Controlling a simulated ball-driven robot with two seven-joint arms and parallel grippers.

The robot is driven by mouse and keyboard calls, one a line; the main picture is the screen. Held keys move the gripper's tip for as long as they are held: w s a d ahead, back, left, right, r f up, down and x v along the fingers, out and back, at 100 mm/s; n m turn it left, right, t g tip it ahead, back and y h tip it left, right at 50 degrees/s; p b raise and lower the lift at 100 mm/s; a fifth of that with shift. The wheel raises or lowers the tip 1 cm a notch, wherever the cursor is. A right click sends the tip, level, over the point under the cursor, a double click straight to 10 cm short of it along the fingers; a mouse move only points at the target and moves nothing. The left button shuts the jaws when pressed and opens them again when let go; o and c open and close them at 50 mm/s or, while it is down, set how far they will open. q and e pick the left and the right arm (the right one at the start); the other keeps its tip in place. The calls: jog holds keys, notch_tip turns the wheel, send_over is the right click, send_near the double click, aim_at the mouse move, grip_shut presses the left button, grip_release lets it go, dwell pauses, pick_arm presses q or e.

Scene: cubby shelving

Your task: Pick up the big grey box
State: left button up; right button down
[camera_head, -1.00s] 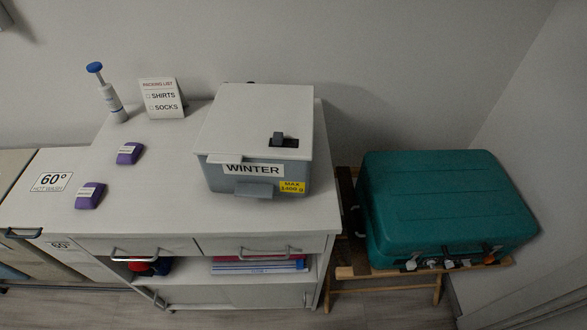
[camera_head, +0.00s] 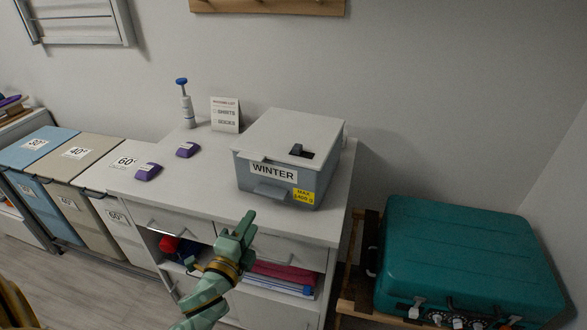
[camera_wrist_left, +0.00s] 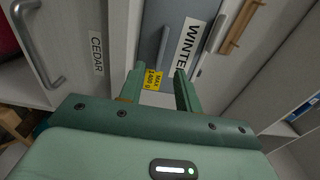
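The big grey box (camera_head: 290,160) stands upright on the white cabinet top. It has a pale lid with a small dark latch, a "WINTER" label, a front handle and a yellow "MAX" label. My left gripper (camera_head: 243,232) is in front of the cabinet, below and in front of the box, and does not touch it. In the left wrist view, the fingers of my left gripper (camera_wrist_left: 160,82) are apart with nothing between them, pointing towards the front of the grey box (camera_wrist_left: 166,22). My right gripper is not in view.
A teal suitcase (camera_head: 465,260) lies on a wooden stand at the right. Two purple items (camera_head: 148,172), a blue-topped pump bottle (camera_head: 187,105) and a packing list card (camera_head: 225,115) are on the cabinet, left of the box. Laundry bins (camera_head: 80,157) stand further left.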

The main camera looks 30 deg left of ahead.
aim_at(267, 196)
pick_arm(q)
jog(key=w, duration=0.3)
jog(key=w+a+b, duration=0.1)
jog(key=w, duration=0.2)
jog(key=w+a, duration=0.1)
jog(key=w, duration=0.3)
jog(key=shift+r, duration=0.2)
grip_shut()
jog(key=shift+d, duration=0.1)
dwell(0.8)
